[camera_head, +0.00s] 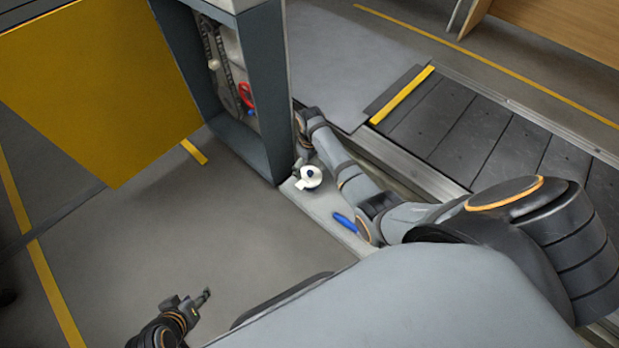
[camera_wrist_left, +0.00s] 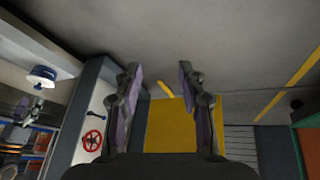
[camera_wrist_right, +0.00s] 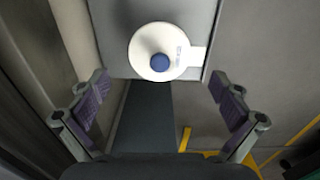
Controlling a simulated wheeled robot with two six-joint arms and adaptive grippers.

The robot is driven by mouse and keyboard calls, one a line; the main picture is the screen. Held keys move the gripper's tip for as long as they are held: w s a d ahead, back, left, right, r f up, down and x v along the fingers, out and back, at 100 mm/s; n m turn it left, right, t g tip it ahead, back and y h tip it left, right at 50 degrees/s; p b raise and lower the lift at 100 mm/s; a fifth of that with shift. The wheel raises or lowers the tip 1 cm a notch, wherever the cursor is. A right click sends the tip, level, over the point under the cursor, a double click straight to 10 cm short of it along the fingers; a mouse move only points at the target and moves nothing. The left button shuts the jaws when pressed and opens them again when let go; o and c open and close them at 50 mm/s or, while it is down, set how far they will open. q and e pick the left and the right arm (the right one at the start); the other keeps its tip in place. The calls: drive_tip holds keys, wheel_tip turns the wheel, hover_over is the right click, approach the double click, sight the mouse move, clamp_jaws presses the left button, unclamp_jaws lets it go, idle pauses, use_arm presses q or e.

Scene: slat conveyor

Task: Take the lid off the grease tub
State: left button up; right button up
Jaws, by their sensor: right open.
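The grease tub (camera_head: 305,184) is white and stands on a narrow grey ledge beside the cabinet post. Its round white lid (camera_wrist_right: 142,62) with a blue knob (camera_wrist_right: 160,62) is on top, seen from above in the right wrist view. My left gripper (camera_head: 207,294) is open and empty over the floor, well away from the tub.
A blue-handled item (camera_head: 345,222) lies on the ledge near my right arm. The cabinet (camera_head: 265,90) with its open yellow door (camera_head: 95,85) stands behind, with a red handle (camera_head: 246,94) inside. The slat conveyor (camera_head: 470,125) runs at the right. The floor at left is clear.

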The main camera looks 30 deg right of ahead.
sight(311, 173)
wheel_tip(311, 173, down, 2)
drive_tip(key=shift+f+b, duration=0.2)
drive_tip(key=shift+b, duration=0.15)
drive_tip(key=shift+f+b, duration=0.45)
drive_tip(key=shift+f, duration=0.4)
drive_tip(key=c, duration=1.3)
use_arm(q)
drive_tip(key=w+a+r+t, duration=0.1)
drive_tip(key=w+r+t, duration=0.9)
drive_tip(key=w+r, duration=0.5)
drive_tip(key=shift+a+r+y, duration=0.2)
drive_tip(key=shift+r+y, duration=0.1)
drive_tip(key=shift+r, duration=0.55)
use_arm(e)
drive_tip(key=shift+c, duration=0.5)
use_arm(q)
drive_tip(key=shift+w, duration=0.1)
use_arm(e)
drive_tip(key=shift+s, duration=0.15)
drive_tip(key=shift+c, duration=0.6)
